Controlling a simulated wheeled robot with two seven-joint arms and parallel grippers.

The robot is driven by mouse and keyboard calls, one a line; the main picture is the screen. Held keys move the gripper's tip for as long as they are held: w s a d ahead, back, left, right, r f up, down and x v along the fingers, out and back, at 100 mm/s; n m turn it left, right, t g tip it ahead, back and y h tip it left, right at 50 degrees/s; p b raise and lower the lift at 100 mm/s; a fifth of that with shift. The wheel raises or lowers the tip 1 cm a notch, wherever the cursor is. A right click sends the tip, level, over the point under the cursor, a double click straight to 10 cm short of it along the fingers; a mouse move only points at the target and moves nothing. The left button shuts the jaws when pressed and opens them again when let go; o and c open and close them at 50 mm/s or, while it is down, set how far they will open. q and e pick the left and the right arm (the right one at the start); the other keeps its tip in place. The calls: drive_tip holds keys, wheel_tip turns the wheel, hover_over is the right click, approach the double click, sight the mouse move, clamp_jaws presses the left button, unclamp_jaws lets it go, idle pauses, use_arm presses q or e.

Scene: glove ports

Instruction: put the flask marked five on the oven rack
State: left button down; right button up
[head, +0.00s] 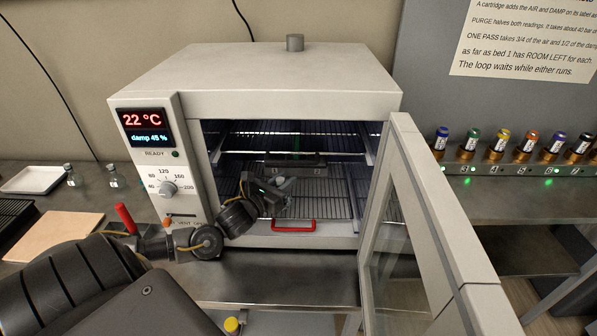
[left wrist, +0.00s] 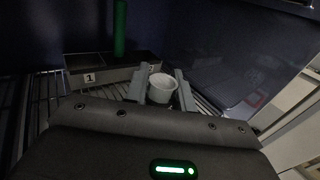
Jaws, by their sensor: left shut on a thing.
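The oven (head: 255,100) stands open on the bench. My left gripper (head: 285,187) is inside it, low over the wire rack (head: 335,203). In the left wrist view, the gripper (left wrist: 161,84) is shut on a small white round thing (left wrist: 163,92) with an open-looking top. I cannot see a number on it, nor tell whether it touches the rack. Two small glass flasks (head: 73,176) (head: 115,177) stand on the bench left of the oven; their marks are too small to read. My right gripper is not in view.
A dark block (left wrist: 88,76) labelled 1, with a green cylinder (left wrist: 119,28), is beside the gripper in the oven. The glass door (head: 425,215) swings out at right. A red handle (head: 293,225) is at the rack's front. Several coloured cartridges (head: 503,140) stand at right.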

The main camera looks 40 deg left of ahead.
use_arm(q)
drive_tip(key=w+p, duration=0.1)
drive_tip(key=w, duration=0.2)
drive_tip(key=w+f+p, duration=0.1)
drive_tip(key=w, duration=0.2)
drive_tip(key=shift+w+f, duration=0.15)
drive_tip(key=shift+w, duration=0.25)
drive_tip(key=shift+f, duration=0.15)
drive_tip(key=shift+s, duration=0.15)
drive_tip(key=shift+f, duration=0.15)
drive_tip(key=c, duration=1.2)
unclamp_jaws()
drive_tip(key=shift+o, duration=0.2)
